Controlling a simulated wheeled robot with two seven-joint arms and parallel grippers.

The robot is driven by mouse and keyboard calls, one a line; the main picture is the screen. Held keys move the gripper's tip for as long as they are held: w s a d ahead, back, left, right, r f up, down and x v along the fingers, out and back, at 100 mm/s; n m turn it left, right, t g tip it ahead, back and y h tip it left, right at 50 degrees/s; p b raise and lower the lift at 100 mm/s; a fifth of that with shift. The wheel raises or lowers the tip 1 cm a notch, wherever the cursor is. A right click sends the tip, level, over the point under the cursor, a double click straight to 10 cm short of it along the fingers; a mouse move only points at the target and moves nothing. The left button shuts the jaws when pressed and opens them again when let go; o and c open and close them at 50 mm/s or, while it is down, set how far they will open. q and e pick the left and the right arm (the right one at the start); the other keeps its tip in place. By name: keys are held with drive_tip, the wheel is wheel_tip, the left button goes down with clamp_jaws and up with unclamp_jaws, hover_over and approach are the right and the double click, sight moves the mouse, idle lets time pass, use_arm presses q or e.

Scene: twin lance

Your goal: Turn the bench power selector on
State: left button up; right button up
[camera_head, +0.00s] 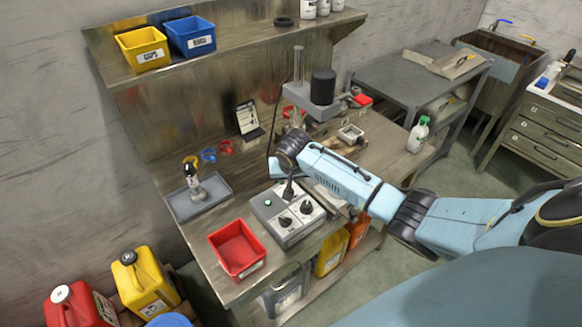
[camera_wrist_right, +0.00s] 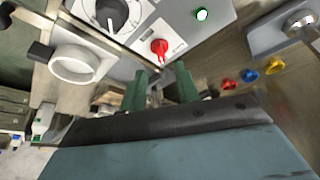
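The plate's marking is too small to read. My right gripper (camera_wrist_right: 163,84) is open, its two green fingers apart and empty, just short of the red knob. In the head view my right wrist hides that part of the box.
A red bin (camera_head: 237,248) stands left of the box, and a grey tray (camera_head: 198,197) with a tool lies behind it. A drill-like stand (camera_head: 310,95) rises behind my right wrist. A white ring-shaped part (camera_wrist_right: 75,64) shows in the right wrist view.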

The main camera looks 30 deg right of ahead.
drive_tip(key=v, duration=0.7)
idle(0.4)
drive_tip(key=s+a+f+n+y, duration=0.1)
drive_tip(key=s+a+f+n, duration=0.1)
drive_tip(key=s+a, duration=0.3)
drive_tip(key=s+a+f+n+y, duration=0.1)
drive_tip(key=s+a+f+n, duration=0.2)
drive_tip(key=s, duration=0.5)
drive_tip(key=s+a+r+n, duration=0.2)
drive_tip(key=s+r, duration=0.1)
drive_tip(key=s, duration=1.3)
wheel_tip(320, 180, down, 31)
drive_tip(key=s+g+b, duration=0.1)
drive_tip(key=g+b, duration=0.1)
drive_tip(key=b, duration=0.6)
drive_tip(key=s+d+f+b, duration=0.1)
drive_tip(key=s+f+b, duration=0.2)
drive_tip(key=s+f, duration=0.5)
drive_tip(key=s+d+f+g+b, duration=0.1)
drive_tip(key=s+f+b, duration=0.3)
drive_tip(key=s+f, duration=0.5)
wheel_tip(320, 180, down, 7)
drive_tip(key=shift+d+f+n, duration=0.1)
drive_tip(key=shift+d+n, duration=0.2)
drive_tip(key=shift+d, duration=0.2)
